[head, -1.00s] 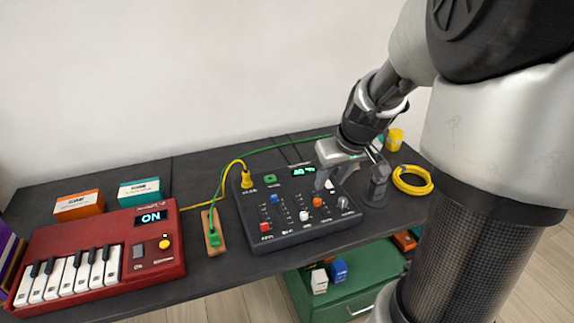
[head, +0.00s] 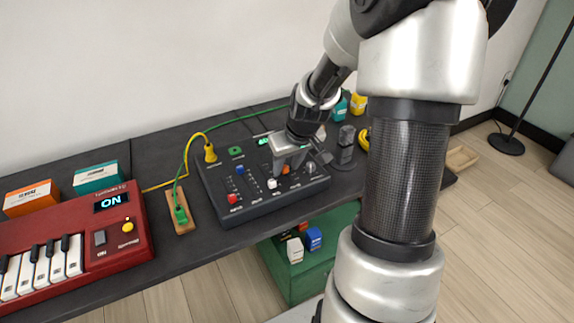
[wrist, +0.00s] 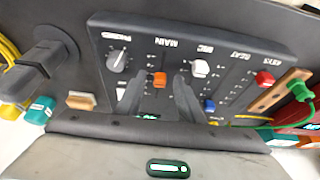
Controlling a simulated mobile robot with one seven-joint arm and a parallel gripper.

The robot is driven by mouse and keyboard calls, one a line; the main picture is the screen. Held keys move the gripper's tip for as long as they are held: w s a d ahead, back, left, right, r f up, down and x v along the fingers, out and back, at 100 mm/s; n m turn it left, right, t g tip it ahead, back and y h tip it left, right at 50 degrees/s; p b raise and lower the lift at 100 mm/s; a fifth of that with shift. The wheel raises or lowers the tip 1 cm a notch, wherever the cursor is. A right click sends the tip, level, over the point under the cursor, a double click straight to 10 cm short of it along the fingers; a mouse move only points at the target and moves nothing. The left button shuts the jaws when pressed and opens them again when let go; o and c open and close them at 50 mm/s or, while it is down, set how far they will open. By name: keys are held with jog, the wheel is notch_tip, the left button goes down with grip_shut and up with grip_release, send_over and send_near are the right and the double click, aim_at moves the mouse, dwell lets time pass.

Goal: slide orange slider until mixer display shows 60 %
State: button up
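The black mixer (head: 245,205) lies on the dark table; in the wrist view its panel (wrist: 225,65) appears upside down. The orange slider (wrist: 160,78) is between and just beyond my gripper's fingertips (wrist: 157,82), with gaps on both sides. In the head view my gripper (head: 282,172) is low over the mixer, fingers pointing down, and the orange slider (head: 286,169) is partly hidden by a finger. My gripper is open and empty. The mixer's green display (head: 264,141) is partly covered by my gripper, and its number is not readable.
A dark grey upright object (head: 346,145) stands beside the mixer. Yellow and green cables (head: 183,165) run on its left. A red keyboard (head: 90,240) reads ON.

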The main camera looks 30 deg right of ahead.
grip_shut()
jog(key=shift+w, duration=0.9)
jog(key=shift+o, duration=0.2)
grip_release()
jog(key=shift+s, duration=0.1)
jog(key=p+v, duration=0.4)
jog(key=v, duration=1.3)
jog(key=shift+r+p, duration=0.25)
jog(key=shift+p, duration=0.15)
jog(key=shift+a, duration=0.1)
